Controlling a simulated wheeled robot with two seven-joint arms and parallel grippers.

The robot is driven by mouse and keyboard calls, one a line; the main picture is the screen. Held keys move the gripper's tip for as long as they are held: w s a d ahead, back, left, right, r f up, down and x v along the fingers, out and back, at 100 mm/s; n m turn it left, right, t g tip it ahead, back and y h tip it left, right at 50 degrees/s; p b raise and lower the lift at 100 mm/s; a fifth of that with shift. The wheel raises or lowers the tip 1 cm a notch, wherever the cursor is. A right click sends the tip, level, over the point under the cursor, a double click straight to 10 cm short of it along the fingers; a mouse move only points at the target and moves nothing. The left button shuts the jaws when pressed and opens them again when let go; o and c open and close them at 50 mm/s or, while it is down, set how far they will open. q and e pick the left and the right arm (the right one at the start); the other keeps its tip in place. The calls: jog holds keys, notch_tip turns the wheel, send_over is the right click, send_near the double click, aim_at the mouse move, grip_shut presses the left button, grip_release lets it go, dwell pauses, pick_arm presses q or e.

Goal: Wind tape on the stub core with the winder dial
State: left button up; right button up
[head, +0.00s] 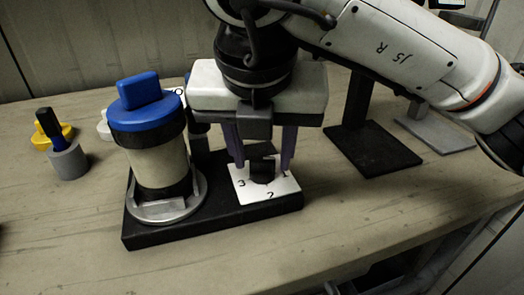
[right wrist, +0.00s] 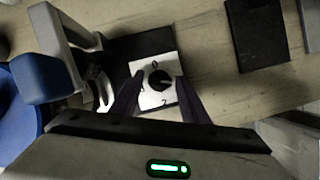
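The winder has a black base (head: 230,219) on the table. At its left end a cream core (head: 160,165) stands upright in a round grey holder (head: 190,208), with a blue cap (head: 145,107) on top. At its right end is a white dial plate (head: 268,192) with numbers and a black knob (head: 262,170); the knob also shows in the right wrist view (right wrist: 160,80). My right gripper (head: 262,165) points down over the dial, its two purple fingers apart, one on each side of the knob. I cannot tell whether they touch it. My left gripper is not in view.
A short grey cylinder (head: 68,161) with a black peg and a yellow piece (head: 52,132) stand at the left. A black stand (head: 372,150) and a grey plate (head: 438,136) are at the right. The table's front is clear.

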jog(key=shift+o, duration=0.3)
jog(key=p+v, duration=0.1)
jog(key=v, duration=0.9)
jog(key=shift+r+p, duration=0.15)
jog(key=shift+p, duration=0.2)
